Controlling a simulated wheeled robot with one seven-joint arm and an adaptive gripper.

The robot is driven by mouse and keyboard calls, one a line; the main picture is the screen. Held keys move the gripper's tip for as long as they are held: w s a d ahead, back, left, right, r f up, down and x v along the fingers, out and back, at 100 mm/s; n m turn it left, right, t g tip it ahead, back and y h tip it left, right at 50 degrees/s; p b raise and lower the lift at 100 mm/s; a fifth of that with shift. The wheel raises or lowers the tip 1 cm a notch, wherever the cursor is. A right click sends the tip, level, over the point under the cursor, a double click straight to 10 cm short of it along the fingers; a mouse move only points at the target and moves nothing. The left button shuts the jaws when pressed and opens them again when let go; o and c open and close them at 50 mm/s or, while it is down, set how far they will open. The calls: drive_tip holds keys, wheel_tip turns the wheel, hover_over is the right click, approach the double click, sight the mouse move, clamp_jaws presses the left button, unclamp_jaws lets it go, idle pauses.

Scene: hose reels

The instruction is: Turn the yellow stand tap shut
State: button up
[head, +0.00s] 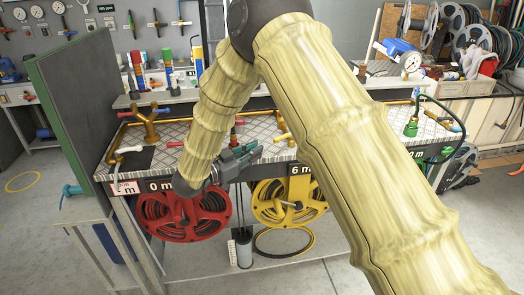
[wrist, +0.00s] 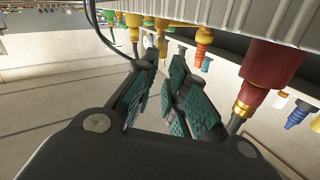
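The yellow stand tap (head: 283,124) appears to be the yellow fitting on the bench top above the yellow reel, partly hidden by my arm. Its handle position is too small to tell. My gripper (head: 250,154) is at the bench's front edge, left of and nearer than that fitting, and apart from it. In the wrist view my gripper (wrist: 164,88) has its teal-padded fingers apart, with nothing held between them. A yellow fitting (wrist: 203,42) shows beyond the fingers there; I cannot tell whether it is the same tap.
A red reel (head: 182,232) and a yellow reel (head: 268,215) hang below the bench. A brass tap with red and blue handles (head: 149,124) stands left, and a green tap (head: 411,128) right. A red and brass fitting (wrist: 268,72) is close right of my fingers.

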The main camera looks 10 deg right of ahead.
drive_tip(key=m+b, duration=0.1)
drive_tip(key=s+d+m+t+b, duration=0.1)
drive_tip(key=m, duration=0.1)
drive_tip(key=shift+s+f, duration=0.25)
drive_tip(key=shift+f, duration=0.05)
clamp_jaws()
drive_tip(key=s+d+f+m+t+y+b, duration=0.1)
drive_tip(key=s+d+m+t+y+b, duration=0.2)
drive_tip(key=s+m+b, duration=0.65)
drive_tip(key=w+d+m+h+p, duration=0.1)
drive_tip(key=w+d+p, duration=0.4)
drive_tip(key=w, duration=0.7)
drive_tip(key=shift+d+r+m, duration=0.45)
drive_tip(key=shift+d+m, duration=0.4)
drive_tip(key=shift+d, duration=0.1)
drive_tip(key=shift+w, duration=0.1)
drive_tip(key=shift+g+h, duration=0.3)
